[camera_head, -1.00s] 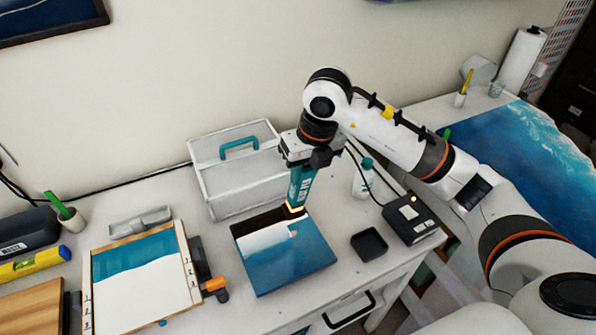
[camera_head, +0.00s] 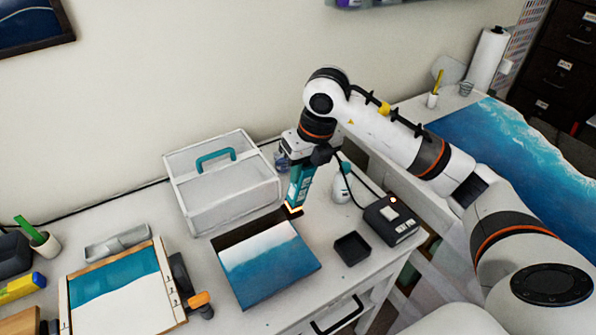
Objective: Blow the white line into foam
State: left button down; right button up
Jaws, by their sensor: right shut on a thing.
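My right gripper (camera_head: 308,152) is shut on a teal hot-air tool (camera_head: 299,187) and holds it nozzle down, with a glow at the tip. The nozzle is at the far right corner of the square panel (camera_head: 272,275); I cannot tell whether it touches. The panel has a dark strip along its far edge, then a white band (camera_head: 259,248) with an uneven lower edge, then teal and deep blue. The white band runs across the panel's width. My left gripper is out of view.
A white box (camera_head: 222,196) with a teal handle stands behind the panel. A black tray (camera_head: 351,248) and the tool's control unit (camera_head: 391,219) are to the right, with a white bottle (camera_head: 341,186) behind. A framed board (camera_head: 122,290) lies to the left.

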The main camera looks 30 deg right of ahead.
jog(key=shift+d, duration=0.7)
notch_tip(320, 180, up, 8)
jog(key=s+p, duration=0.1)
jog(key=p, duration=0.4)
jog(key=shift+s+d+r, duration=0.2)
jog(key=shift+d+r, duration=0.05)
jog(key=shift+d, duration=0.2)
dwell(1.1)
